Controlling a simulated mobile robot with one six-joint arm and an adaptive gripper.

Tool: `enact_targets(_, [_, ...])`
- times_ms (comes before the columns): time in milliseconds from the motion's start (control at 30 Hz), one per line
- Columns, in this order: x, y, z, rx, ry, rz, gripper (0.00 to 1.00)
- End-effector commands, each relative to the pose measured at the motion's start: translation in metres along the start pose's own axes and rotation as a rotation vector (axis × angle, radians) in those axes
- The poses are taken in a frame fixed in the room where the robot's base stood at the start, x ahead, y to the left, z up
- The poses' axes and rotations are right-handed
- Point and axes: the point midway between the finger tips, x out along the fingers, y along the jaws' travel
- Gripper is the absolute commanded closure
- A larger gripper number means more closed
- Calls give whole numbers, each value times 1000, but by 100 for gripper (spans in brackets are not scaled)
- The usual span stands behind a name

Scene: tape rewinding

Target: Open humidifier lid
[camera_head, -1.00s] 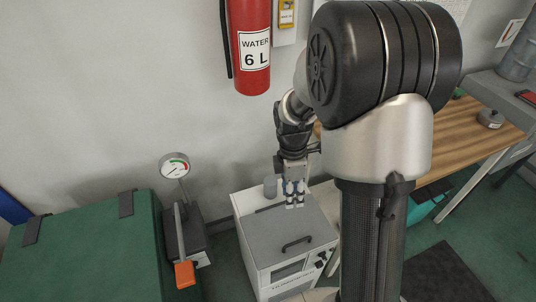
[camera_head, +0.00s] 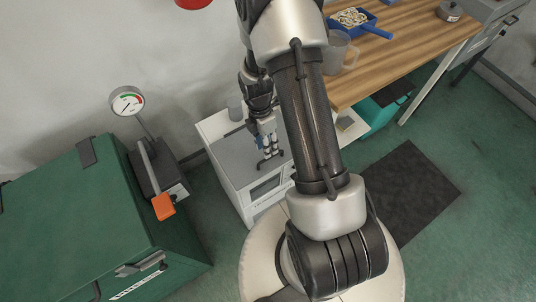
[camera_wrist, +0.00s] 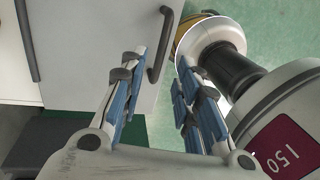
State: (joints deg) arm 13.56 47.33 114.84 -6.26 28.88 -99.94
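The humidifier is a white box (camera_head: 263,200) with a flat grey lid (camera_head: 232,160) on top; the lid looks shut. A black bar handle (camera_head: 270,162) is fixed near the lid's front edge. The handle also shows in the wrist view (camera_wrist: 158,50), running lengthwise just past the fingertips. My gripper (camera_head: 268,148) is above the lid, close to the handle. In the wrist view my gripper (camera_wrist: 158,68) is open, with blue-padded fingers apart and nothing between them. I cannot tell whether a finger touches the handle.
A green case (camera_head: 95,220) and a gauge (camera_head: 127,101) with an orange-handled device (camera_head: 160,185) stand left of the humidifier. A wooden table (camera_head: 400,55) with a blue tray (camera_head: 362,24) and a clear jug (camera_head: 340,52) is at right. A dark mat (camera_head: 410,190) lies on the floor.

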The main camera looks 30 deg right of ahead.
Motion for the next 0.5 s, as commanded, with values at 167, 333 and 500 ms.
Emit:
enact_targets(167, [31, 0, 0, 0, 0, -1, 70])
enact_targets(333, [43, 0, 0, 0, 0, 1, 70])
enact_targets(500, [45, 0, 0, 1, -1, 2, 70])
